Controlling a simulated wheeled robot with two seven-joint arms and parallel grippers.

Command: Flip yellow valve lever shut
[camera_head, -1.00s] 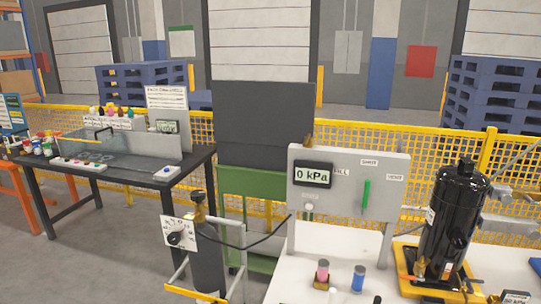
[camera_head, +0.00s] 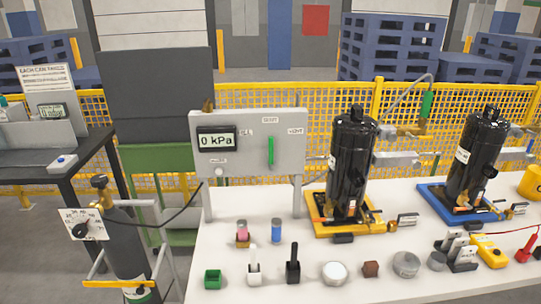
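A black compressor (camera_head: 352,165) stands upright on a yellow base (camera_head: 346,228) on the white table. Brass fittings (camera_head: 411,130) with an upright green handle (camera_head: 427,104) sit behind it to the right. A second black compressor (camera_head: 474,155) stands on a blue base (camera_head: 432,196) further right. A grey panel (camera_head: 235,165) carries a display reading 0 kPa (camera_head: 216,139) and an upright green lever (camera_head: 270,151). I cannot make out a clearly yellow valve lever. Neither of my grippers is in view.
Small items line the white table's (camera_head: 215,250) front, among them a green box (camera_head: 212,279), a black-handled tool (camera_head: 293,265), round tins (camera_head: 334,272) and a yellow meter (camera_head: 488,251). A grey gas cylinder (camera_head: 125,250) stands left of the table. A yellow fence (camera_head: 320,105) runs behind.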

